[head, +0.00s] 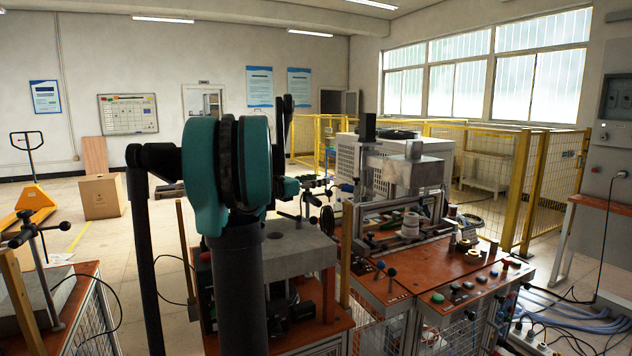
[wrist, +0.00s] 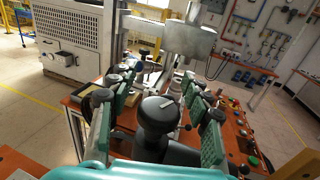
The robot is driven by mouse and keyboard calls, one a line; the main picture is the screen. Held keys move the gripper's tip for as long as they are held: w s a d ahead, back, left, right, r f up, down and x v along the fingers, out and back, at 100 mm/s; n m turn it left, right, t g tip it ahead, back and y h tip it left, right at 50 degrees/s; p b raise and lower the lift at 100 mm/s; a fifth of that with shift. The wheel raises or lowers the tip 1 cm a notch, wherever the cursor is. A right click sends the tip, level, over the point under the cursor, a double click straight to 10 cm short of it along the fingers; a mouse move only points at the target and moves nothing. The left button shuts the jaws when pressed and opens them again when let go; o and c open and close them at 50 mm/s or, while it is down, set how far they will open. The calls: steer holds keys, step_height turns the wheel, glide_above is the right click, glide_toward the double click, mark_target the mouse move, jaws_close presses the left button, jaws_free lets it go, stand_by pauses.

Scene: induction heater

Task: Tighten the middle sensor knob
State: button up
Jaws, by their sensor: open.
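The heater bench (head: 440,290) has an orange-brown top and stands right of my arm in the head view. Small ball-topped knobs (head: 391,272) sit near its left front edge. I cannot tell which thing is the middle sensor knob. My gripper (wrist: 157,76) is open in the wrist view, its teal and dark fingers spread left and right over the bench area. Nothing shows held between the fingers.
A grey machine block (head: 415,170) rises over the bench, also in the wrist view (wrist: 190,42). A white roll (head: 410,225) and push buttons (head: 438,298) are on the bench. Yellow fencing (head: 520,190) stands behind. A white cabinet (wrist: 70,38) stands upper left in the wrist view.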

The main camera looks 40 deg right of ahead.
jaws_close()
steer(key=shift+m+g, duration=0.4)
steer(key=shift+g, duration=0.2)
steer(key=shift+s+a+m+g+y, duration=0.3)
steer(key=shift+s+m+g+y, duration=0.15)
steer(key=shift+m+g+y, duration=1.35)
steer(key=shift+s+a+m+g+y, duration=0.25)
steer(key=shift+s+m+g+y, duration=0.4)
steer(key=shift+m+g, duration=1.25)
steer(key=shift+s+a+m+g+y, duration=0.3)
steer(key=shift+m+g+y, duration=0.95)
steer(key=shift+g, duration=1.35)
steer(key=shift+y, duration=0.3)
jaws_free()
